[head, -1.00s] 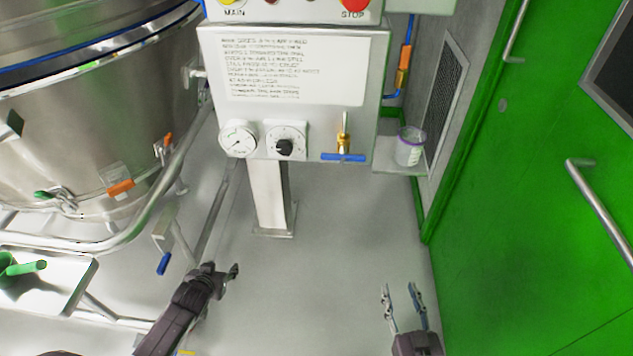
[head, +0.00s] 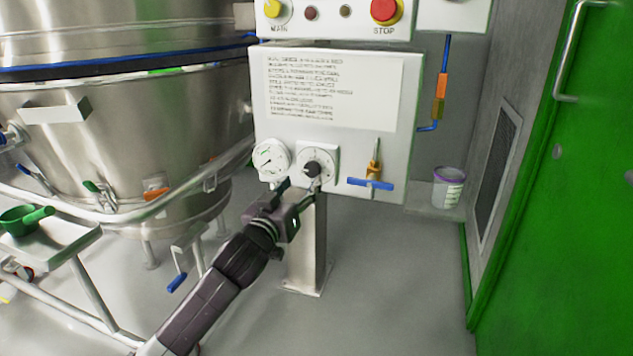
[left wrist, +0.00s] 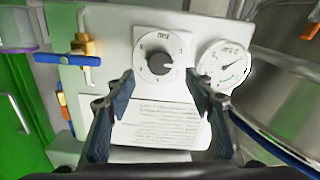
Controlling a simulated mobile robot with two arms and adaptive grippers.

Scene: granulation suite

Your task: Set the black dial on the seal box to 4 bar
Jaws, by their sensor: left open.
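The white seal box (head: 395,75) stands on a post. The black dial (head: 312,169) sits on a white square plate at the box's lower front, between the round gauge (head: 268,158) and the blue-handled valve (head: 371,184). My left gripper (head: 300,190) is open just below and in front of the dial. In the left wrist view the picture is upside down; the dial (left wrist: 159,63) lies beyond and between the two fingertips (left wrist: 161,82), apart from them. The gauge (left wrist: 226,66) is just beyond one finger. The dial's numbers are too small to read. My right gripper is out of view.
A large steel vessel (head: 130,120) with pipe rails stands at left. A small tub (head: 448,187) sits on a shelf right of the box. A green door (head: 560,200) is at right. Floor below is clear.

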